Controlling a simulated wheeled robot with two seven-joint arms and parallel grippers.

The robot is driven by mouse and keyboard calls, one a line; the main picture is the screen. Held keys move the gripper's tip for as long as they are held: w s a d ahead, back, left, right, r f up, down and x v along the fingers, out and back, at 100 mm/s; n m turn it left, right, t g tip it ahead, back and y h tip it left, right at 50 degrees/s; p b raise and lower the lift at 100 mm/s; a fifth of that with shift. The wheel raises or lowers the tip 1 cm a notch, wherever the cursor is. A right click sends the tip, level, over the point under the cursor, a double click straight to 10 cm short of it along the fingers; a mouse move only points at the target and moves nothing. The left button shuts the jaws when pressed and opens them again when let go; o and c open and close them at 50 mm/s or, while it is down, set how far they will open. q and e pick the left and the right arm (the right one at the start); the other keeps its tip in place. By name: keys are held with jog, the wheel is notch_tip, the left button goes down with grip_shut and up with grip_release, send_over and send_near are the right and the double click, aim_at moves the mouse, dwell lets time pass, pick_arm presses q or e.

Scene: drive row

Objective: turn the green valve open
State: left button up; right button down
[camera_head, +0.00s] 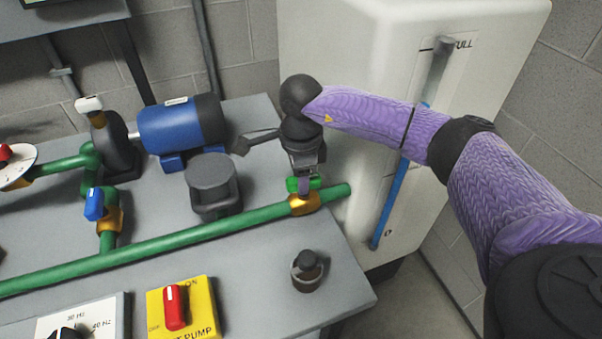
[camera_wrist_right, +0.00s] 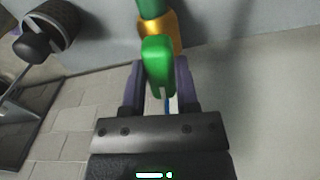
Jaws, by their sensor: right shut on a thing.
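The green valve handle (camera_head: 299,184) sits on a brass valve body (camera_head: 304,203) near the right end of the green pipe (camera_head: 190,238). My right gripper (camera_head: 303,176) reaches down onto this handle from above. In the right wrist view the green handle (camera_wrist_right: 158,66) lies between the two purple fingers of my right gripper (camera_wrist_right: 161,88), which are shut on it. The brass body (camera_wrist_right: 160,30) shows just beyond the handle. My left gripper is not in view.
A blue pump motor (camera_head: 182,125), a dark grey canister (camera_head: 214,187) and a blue-handled valve (camera_head: 94,204) stand left of my right gripper. A yellow pump switch box (camera_head: 186,312) and a black knob (camera_head: 307,270) are at the front. A white tank (camera_head: 350,60) stands right behind.

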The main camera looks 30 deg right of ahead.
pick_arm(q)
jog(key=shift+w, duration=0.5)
pick_arm(e)
jog(key=shift+n, duration=0.8)
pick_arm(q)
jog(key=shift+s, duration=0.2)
pick_arm(e)
jog(key=shift+c, duration=1.8)
grip_release()
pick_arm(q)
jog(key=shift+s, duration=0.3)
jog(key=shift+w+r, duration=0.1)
pick_arm(e)
jog(key=shift+r, duration=0.1)
